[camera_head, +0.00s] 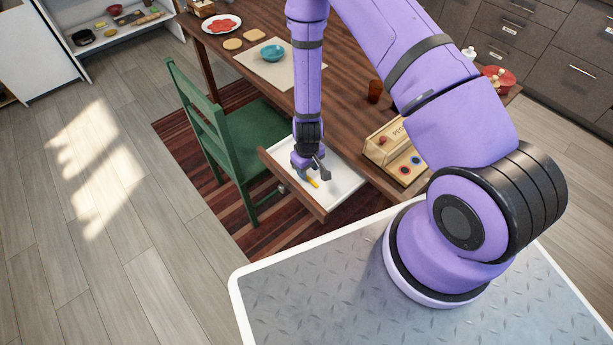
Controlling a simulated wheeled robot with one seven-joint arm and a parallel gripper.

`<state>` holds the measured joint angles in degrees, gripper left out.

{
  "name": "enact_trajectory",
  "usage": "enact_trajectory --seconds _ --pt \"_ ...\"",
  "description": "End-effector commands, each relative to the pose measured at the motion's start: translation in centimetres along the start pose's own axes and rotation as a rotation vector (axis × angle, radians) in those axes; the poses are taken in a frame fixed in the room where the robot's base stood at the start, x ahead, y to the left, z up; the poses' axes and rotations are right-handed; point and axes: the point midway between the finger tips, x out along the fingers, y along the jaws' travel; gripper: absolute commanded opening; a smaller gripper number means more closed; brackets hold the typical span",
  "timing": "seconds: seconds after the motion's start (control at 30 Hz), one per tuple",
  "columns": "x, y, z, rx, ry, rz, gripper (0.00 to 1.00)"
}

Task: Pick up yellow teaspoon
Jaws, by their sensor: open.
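A small yellow item (313,183), likely the yellow teaspoon, lies in the open drawer (345,187) of the wooden table; it is too small to make out its full shape. My gripper (311,176) points down over the drawer, close above the yellow item and partly hiding it. Its jaws are open, and I cannot tell whether they touch anything. A grey-blue bit shows beside the yellow item, too small to name.
The wooden table (345,103) carries a placemat with a teal bowl (272,53), a brown cup (375,91) and a wooden box (398,155) right of the drawer. A green chair (215,125) stands close left of the drawer. Open floor lies farther left.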

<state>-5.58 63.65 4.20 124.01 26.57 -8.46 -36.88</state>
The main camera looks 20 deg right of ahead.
Motion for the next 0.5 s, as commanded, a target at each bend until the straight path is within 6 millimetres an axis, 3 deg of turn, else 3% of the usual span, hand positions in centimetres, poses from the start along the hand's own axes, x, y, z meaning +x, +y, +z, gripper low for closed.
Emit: enact_trajectory --seconds 0.2,0.5 --pt "2.4 -0.2 0.0 0.001 -0.001 -0.001 0.43" --pt "2.7 -0.2 0.0 0.0 0.0 0.0 0.43"
